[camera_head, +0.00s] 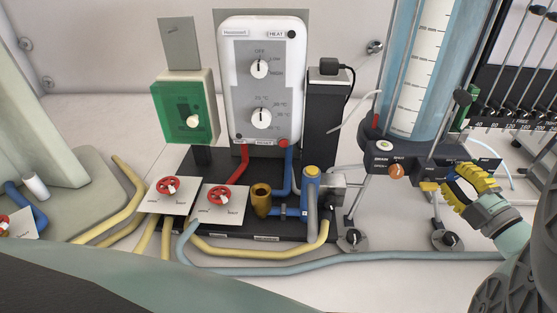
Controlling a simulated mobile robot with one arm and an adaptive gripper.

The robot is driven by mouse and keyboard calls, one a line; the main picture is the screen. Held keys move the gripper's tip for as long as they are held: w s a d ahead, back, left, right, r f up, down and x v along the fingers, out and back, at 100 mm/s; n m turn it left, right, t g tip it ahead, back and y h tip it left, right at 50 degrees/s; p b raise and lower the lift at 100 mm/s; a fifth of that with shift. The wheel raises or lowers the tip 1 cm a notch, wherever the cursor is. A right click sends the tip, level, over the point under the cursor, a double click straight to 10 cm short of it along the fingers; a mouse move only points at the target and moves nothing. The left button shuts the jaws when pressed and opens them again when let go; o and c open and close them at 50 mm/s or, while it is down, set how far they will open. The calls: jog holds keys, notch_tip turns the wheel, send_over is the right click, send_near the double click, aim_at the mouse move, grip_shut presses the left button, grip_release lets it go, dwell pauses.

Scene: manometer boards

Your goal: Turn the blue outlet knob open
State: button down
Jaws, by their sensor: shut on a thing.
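My gripper (452,186) has yellow, ridged fingers and comes in from the right. It is shut at the right part of the dark front panel (375,167) under the tall glass cylinder (420,70). The fingers appear to hold the blue outlet knob, which they hide; I cannot see its colour or how far it is turned. An orange knob (397,171) stands to the left on the same panel, apart from my gripper.
Left are two red valve wheels (168,186) (221,195), a brass cup (261,198) and a heater box (263,85). A rack of thin tubes (515,95) stands right. Black-knobbed feet (445,239) and a hose (300,268) lie below.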

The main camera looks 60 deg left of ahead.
jog(key=m, duration=0.2)
jog(key=m+t, duration=0.1)
jog(key=m, duration=0.1)
jog(key=m+t+y, duration=0.1)
jog(key=m, duration=0.1)
jog(key=shift+s+a+f+m, duration=0.1)
jog(key=shift+f+m, duration=0.15)
jog(key=shift+m, duration=0.05)
jog(key=shift+m+t, duration=0.3)
jog(key=shift+t, duration=0.1)
jog(key=c, duration=0.7)
grip_release()
jog(key=shift+r, duration=0.1)
jog(key=shift+c, duration=0.2)
jog(key=v, duration=1.2)
